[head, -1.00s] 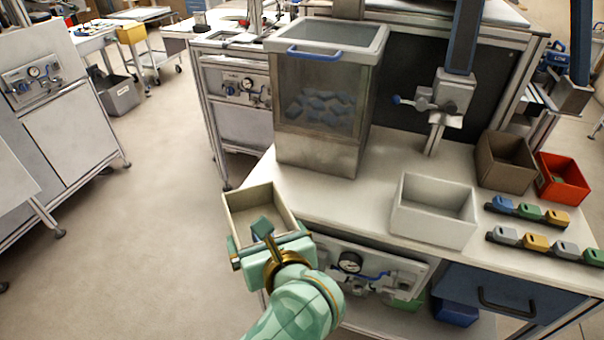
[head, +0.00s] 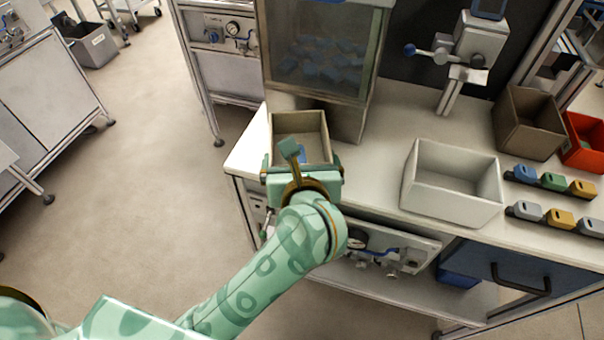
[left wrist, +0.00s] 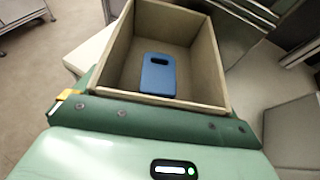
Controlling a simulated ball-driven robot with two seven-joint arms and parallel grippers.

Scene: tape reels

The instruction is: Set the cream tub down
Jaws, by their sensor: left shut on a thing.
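The cream tub (head: 299,122) is an open box at the left end of the bench top, just in front of the clear-sided hopper. My left gripper (head: 302,178) is shut on its near wall. In the left wrist view the cream tub (left wrist: 205,62) is level in front of the green gripper (left wrist: 155,118). A blue piece (left wrist: 157,75) with a slot lies flat on its floor. I cannot tell whether the tub's underside touches the bench. My right gripper is not in view.
The hopper (head: 320,50) with blue pieces stands behind the tub. A white tub (head: 450,200) is to the right, with free bench top (head: 375,165) between. A brown bin (head: 530,125), a red bin (head: 585,143) and rows of coloured pieces (head: 553,182) lie further right.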

